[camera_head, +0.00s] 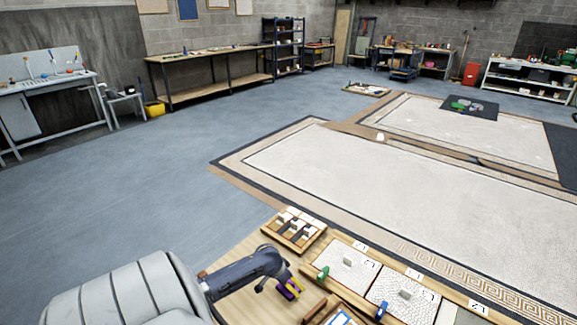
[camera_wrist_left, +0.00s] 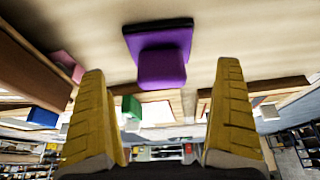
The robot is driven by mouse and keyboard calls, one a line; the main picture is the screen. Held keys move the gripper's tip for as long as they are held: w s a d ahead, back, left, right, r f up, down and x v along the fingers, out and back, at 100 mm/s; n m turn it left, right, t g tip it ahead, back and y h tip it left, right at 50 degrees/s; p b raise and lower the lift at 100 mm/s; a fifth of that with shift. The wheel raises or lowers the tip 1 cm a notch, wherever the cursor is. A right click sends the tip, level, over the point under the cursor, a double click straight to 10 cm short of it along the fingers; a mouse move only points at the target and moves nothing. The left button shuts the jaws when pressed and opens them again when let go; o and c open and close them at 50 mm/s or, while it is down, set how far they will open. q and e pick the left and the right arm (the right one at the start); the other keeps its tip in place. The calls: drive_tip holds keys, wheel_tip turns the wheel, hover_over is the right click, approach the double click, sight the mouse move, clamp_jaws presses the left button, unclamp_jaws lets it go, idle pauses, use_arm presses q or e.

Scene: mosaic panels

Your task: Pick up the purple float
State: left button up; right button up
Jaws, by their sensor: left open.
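The purple float (camera_wrist_left: 162,68) shows in the left wrist view, a purple block-like grip on a dark flat plate against the pale wooden tabletop. In the head view it is a small purple patch (camera_head: 284,294), partly covered by my left gripper. My left gripper (camera_wrist_left: 160,75) is open, its yellow fingers on either side of the purple grip in the picture, with a gap at each side. In the head view the left gripper (camera_head: 292,287) is low over the wooden table. My right gripper is not in view.
A wooden tray of pale blocks (camera_head: 294,229) stands behind the gripper. Stone-coloured panels (camera_head: 345,262) lie to the right, with a green tool (camera_head: 323,273) and a blue tool (camera_head: 381,310) near them. A pink object (camera_wrist_left: 66,66) shows left of the float in the wrist view.

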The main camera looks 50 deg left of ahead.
use_arm(q)
drive_tip(key=shift+x, duration=2.9)
drive_tip(key=shift+a, duration=0.1)
drive_tip(key=c, duration=1.5)
drive_tip(key=shift+o, duration=0.2)
drive_tip(key=shift+r, duration=0.25)
